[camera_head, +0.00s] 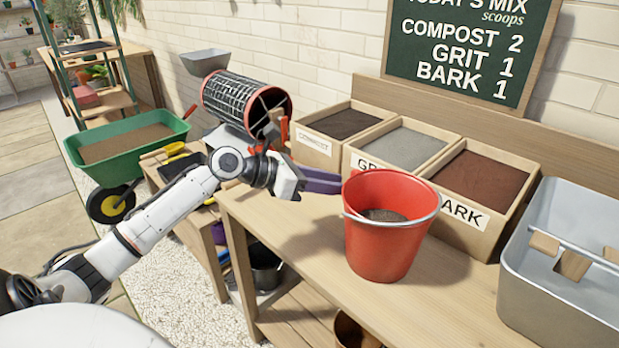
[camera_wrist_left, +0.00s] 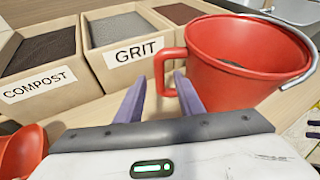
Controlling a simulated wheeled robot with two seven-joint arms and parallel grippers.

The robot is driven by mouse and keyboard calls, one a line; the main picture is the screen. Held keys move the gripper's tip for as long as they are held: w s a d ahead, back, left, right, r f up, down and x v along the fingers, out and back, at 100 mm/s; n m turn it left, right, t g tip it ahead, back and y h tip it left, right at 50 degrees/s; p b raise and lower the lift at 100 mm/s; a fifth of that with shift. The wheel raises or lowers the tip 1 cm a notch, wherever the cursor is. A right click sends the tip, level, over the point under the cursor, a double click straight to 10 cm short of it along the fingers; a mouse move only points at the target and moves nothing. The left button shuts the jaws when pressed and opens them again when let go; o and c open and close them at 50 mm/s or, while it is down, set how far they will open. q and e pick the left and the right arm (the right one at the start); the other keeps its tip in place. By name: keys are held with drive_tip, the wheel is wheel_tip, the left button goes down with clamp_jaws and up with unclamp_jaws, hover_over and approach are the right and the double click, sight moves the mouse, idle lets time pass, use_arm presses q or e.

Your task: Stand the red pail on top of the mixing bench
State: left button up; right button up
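The red pail (camera_head: 384,240) appears upright on the wooden mixing bench (camera_head: 300,235), in front of the labelled bins. Some dark material shows inside it, and its wire bail lies along the rim. It also shows at the right of the left wrist view (camera_wrist_left: 232,75), with a red side handle (camera_wrist_left: 160,70) facing my gripper. My left gripper (camera_head: 330,180) is at the pail's left side. In the left wrist view its purple fingers (camera_wrist_left: 160,88) are apart, with the side handle just beyond and between their tips. Contact is unclear. My right gripper is not in view.
Compost (camera_head: 338,130), grit (camera_head: 400,150) and bark (camera_head: 478,190) bins line the back of the bench. A grey metal tub (camera_head: 560,290) stands at the right. A mesh drum (camera_head: 245,100) and green wheelbarrow (camera_head: 125,150) are at the left. The bench front is clear.

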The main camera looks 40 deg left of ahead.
use_arm(q)
drive_tip(key=v, duration=1)
drive_tip(key=shift+p, duration=0.35)
drive_tip(key=shift+s+f, duration=0.1)
